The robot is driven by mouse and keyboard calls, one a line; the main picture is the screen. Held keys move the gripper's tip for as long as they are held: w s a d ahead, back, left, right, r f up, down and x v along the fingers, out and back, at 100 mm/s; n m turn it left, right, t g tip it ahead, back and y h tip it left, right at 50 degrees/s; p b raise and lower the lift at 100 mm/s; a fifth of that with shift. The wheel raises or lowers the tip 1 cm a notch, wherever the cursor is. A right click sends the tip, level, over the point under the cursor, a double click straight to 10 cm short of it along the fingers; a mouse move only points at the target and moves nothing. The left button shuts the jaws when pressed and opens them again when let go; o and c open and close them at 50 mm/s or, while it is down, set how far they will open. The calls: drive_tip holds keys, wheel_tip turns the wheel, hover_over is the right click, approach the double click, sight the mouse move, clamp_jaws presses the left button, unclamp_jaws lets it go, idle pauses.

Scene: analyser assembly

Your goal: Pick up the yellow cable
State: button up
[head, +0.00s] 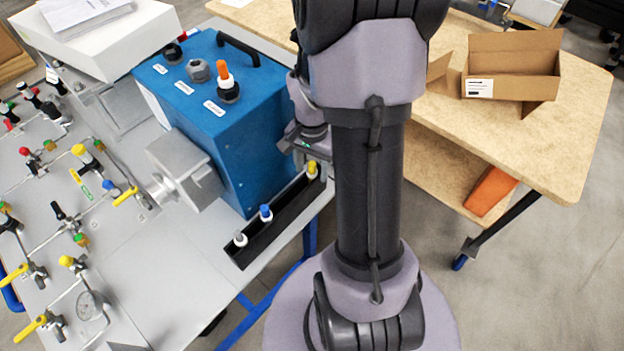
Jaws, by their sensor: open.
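The yellow cable (312,171) shows as a yellow-topped plug with a white collar, standing at the far end of a black rack (247,252). A blue-topped plug (266,213) and a grey-topped plug (240,238) stand in the same rack, nearer the front. My gripper (302,158) is open, close to the yellow plug, just behind and above it. My arm hides part of the gripper, so I cannot tell whether its fingers touch the plug or are around it.
A blue analyser box (226,130) stands directly left of the rack, with an orange-topped plug (223,76) in one top socket. Valves and pipes cover the panel at left. A wooden table (545,135) with an open cardboard box (512,70) stands at right.

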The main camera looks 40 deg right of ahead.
drive_tip(key=shift+r, duration=0.15)
drive_tip(key=shift+c, duration=1.1)
clamp_jaws()
wheel_tip(320, 180, up, 25)
drive_tip(key=p, duration=1.3)
